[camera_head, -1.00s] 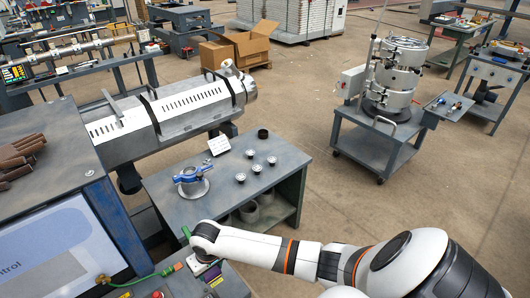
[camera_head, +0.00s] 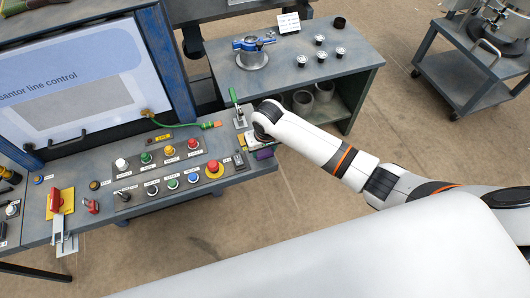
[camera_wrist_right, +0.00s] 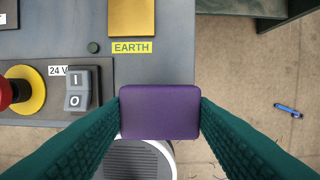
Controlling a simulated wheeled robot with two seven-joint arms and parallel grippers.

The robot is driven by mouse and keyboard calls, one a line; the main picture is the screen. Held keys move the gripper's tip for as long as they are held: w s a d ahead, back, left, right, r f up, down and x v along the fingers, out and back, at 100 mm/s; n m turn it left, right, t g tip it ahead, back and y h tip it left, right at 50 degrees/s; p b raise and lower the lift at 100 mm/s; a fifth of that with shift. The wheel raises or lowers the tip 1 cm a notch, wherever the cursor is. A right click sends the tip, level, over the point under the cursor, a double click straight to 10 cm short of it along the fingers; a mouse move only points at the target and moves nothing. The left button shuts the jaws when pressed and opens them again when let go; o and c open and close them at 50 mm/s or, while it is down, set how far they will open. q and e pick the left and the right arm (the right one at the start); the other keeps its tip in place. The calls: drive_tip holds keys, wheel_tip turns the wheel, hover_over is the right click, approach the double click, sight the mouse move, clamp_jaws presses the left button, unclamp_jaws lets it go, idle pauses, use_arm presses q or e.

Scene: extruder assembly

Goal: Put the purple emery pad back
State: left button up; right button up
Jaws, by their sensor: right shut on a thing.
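The purple emery pad (camera_wrist_right: 160,112) is between the two green fingers of my right gripper (camera_wrist_right: 160,114) in the right wrist view, with a finger pressed to each side. The pad also shows as a small purple patch (camera_head: 264,154) in the head view, under the end of my right arm at the right end of the control desk (camera_head: 232,170). In the right wrist view it overlaps the desk's front edge, just below the yellow EARTH label (camera_wrist_right: 132,47). Whether it touches the desk I cannot tell. My left gripper is not in view.
A green-handled lever (camera_head: 236,108) and a green cable (camera_head: 180,125) are close behind. A grey workbench (camera_head: 355,65) stands beyond. Open floor lies in front.

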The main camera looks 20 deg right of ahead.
drive_tip(key=shift+f, duration=1.3)
drive_tip(key=o, duration=0.9)
drive_tip(key=shift+f, duration=0.15)
drive_tip(key=shift+o, duration=0.2)
wheel_tip(320, 180, up, 12)
drive_tip(key=s, duration=0.2)
drive_tip(key=shift+p, duration=0.35)
drive_tip(key=shift+w+d, duration=0.1)
